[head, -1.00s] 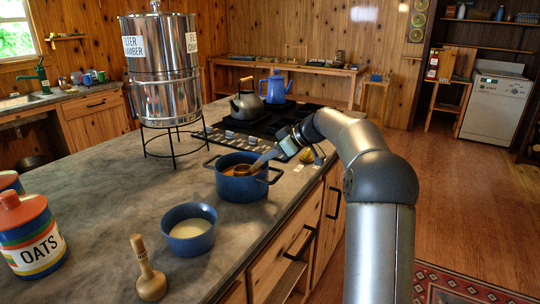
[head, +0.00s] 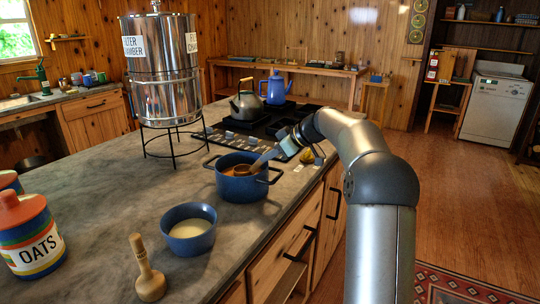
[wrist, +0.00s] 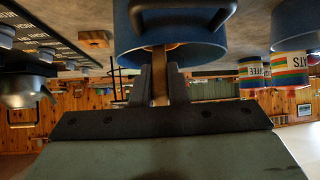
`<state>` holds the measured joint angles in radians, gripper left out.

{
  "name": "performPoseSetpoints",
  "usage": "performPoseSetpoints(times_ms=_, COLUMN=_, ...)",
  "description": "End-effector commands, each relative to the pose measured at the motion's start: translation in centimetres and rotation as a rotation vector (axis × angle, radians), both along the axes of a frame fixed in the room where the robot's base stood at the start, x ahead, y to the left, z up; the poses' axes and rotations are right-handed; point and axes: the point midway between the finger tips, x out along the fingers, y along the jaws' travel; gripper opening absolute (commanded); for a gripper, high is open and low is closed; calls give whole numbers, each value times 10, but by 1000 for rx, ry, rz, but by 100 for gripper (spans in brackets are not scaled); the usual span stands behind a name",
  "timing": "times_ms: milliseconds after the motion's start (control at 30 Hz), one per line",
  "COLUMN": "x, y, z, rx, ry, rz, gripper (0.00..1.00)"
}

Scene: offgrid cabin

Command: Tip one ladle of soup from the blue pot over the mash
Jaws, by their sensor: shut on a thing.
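The blue pot (head: 240,188) stands on the grey counter with orange-brown soup (head: 231,163) inside. My gripper (head: 283,150) is at the pot's right side, shut on the handle of a ladle (head: 264,158). The ladle slants down to the left, and its bowl is in the pot, at the soup. How full it is cannot be told. In the wrist view, turned upside down, my fingers (wrist: 158,88) close on the handle beside the pot (wrist: 190,50). The pale mash (head: 189,229) lies in a blue bowl (head: 190,246) nearer the counter's front.
A wooden masher (head: 149,280) stands left of the bowl. An oats canister (head: 34,240) is at far left. A steel water filter (head: 164,85) on a stand is behind the pot. The hob with a kettle (head: 246,107) is beyond. Counter between pot and bowl is clear.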

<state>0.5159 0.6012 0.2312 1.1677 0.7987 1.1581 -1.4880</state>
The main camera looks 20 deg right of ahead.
Motion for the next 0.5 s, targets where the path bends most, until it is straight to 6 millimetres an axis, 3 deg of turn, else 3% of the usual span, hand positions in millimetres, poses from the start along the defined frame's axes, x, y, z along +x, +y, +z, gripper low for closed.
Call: performPoseSetpoints(times_ms=500, x=0, y=0, z=4, rx=-1, ry=2, rz=0, gripper=0)
